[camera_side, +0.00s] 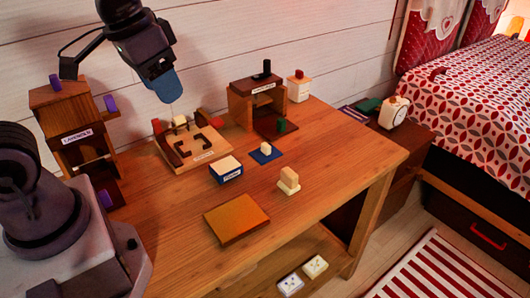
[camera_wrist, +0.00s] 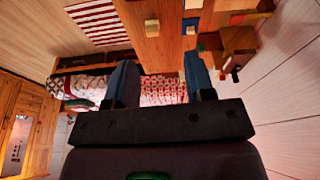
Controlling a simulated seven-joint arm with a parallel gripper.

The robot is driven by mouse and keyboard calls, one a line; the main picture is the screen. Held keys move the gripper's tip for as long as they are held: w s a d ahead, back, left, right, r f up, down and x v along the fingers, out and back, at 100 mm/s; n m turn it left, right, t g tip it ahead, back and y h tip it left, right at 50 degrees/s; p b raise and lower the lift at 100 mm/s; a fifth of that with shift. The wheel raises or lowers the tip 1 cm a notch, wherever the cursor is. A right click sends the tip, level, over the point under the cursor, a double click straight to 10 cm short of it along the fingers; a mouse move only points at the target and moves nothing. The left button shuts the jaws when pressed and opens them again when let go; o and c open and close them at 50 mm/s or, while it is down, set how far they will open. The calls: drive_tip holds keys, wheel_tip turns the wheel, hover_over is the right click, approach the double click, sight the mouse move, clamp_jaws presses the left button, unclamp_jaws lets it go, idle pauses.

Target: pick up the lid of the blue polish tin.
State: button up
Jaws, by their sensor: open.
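A small blue box-shaped tin (camera_side: 226,178) with a pale label on its front stands near the middle of the wooden table. A flat cream top (camera_side: 225,166) covers it and looks like its lid. My gripper (camera_side: 171,98) is up in the air, behind and to the left of the tin, over the back of the table. In the wrist view my gripper (camera_wrist: 158,60) shows two blue fingers set wide apart with nothing held between them. I cannot make out the tin for certain in the wrist view.
A cream stepped block (camera_side: 288,181), a blue mat (camera_side: 266,154) bearing a small cream piece, and an orange-brown board (camera_side: 237,220) lie around the tin. A wooden tray (camera_side: 194,156) and wooden stand (camera_side: 257,103) are behind. The table's right front is clear.

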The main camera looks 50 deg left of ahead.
drive_tip(key=w+a+f+n+g, duration=0.2)
drive_tip(key=w+f+n, duration=0.15)
drive_tip(key=w, duration=0.35)
drive_tip(key=w+a+f+n+g, duration=0.1)
drive_tip(key=w+a+f+n, duration=0.2)
drive_tip(key=w, duration=0.4)
drive_tip(key=n, duration=1.1)
hover_over(266, 145)
wheel_tip(266, 145, down, 12)
drive_tip(key=f, duration=0.5)
drive_tip(key=a+f, duration=0.1)
drive_tip(key=f, duration=0.1)
drive_tip(key=shift+w+f, duration=0.1)
drive_tip(key=shift+f, duration=0.2)
drive_tip(key=shift+d+f, duration=0.2)
drive_tip(key=shift+f, duration=1.1)
drive_tip(key=shift+d+f, duration=0.2)
drive_tip(key=shift+f, duration=1.1)
clamp_jaws()
